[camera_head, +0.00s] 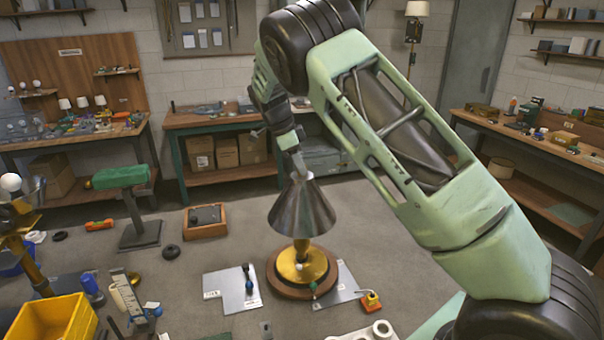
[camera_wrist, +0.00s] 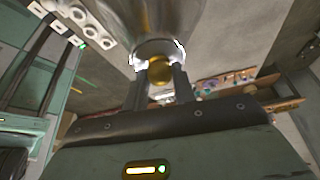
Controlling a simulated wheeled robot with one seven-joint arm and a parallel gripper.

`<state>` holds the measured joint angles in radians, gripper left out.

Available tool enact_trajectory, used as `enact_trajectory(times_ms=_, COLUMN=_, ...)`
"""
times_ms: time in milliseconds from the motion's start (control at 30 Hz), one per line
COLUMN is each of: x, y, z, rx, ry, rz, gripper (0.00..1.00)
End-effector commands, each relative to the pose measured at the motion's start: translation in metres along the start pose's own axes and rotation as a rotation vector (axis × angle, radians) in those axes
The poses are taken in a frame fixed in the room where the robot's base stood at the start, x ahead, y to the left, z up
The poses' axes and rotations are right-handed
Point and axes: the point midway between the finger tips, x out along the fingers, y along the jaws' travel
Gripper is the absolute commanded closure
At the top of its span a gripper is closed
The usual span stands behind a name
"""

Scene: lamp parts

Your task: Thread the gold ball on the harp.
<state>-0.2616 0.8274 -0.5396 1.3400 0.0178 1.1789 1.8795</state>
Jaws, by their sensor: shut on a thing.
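My gripper (camera_head: 299,165) points down at the narrow top of a grey metal cone shade (camera_head: 300,210). The shade sits over a gold lamp base (camera_head: 302,264) on a round wooden foot. In the wrist view my gripper (camera_wrist: 160,84) is shut on the gold ball (camera_wrist: 160,70), one dark finger on each side. The ball lies in front of the shade's bright top rim (camera_wrist: 178,50). I cannot tell whether it touches the shade or the harp's tip. The harp is hidden by the shade, and in the head view the ball is not discernible.
Grey plates (camera_head: 232,290) lie beside the lamp foot, with a small red and yellow item (camera_head: 371,301) at right. A wooden tray (camera_head: 205,221), a green-topped stand (camera_head: 130,200) and a yellow bin (camera_head: 55,318) stand to the left. Workbenches line the walls.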

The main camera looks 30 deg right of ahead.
Motion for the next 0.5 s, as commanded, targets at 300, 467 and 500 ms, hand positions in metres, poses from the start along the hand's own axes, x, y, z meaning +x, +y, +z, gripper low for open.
enact_trajectory(times_ms=300, x=0.004, y=0.0012, z=0.0007, rx=0.163, ry=0.003, rz=0.08, gripper=1.0)
enact_trajectory(times_ms=467, x=0.0041, y=0.0004, z=0.0005, rx=0.249, ry=0.004, rz=0.115, gripper=1.0)
enact_trajectory(times_ms=500, x=0.004, y=0.0002, z=0.0004, rx=0.272, ry=0.004, rz=0.124, gripper=1.0)
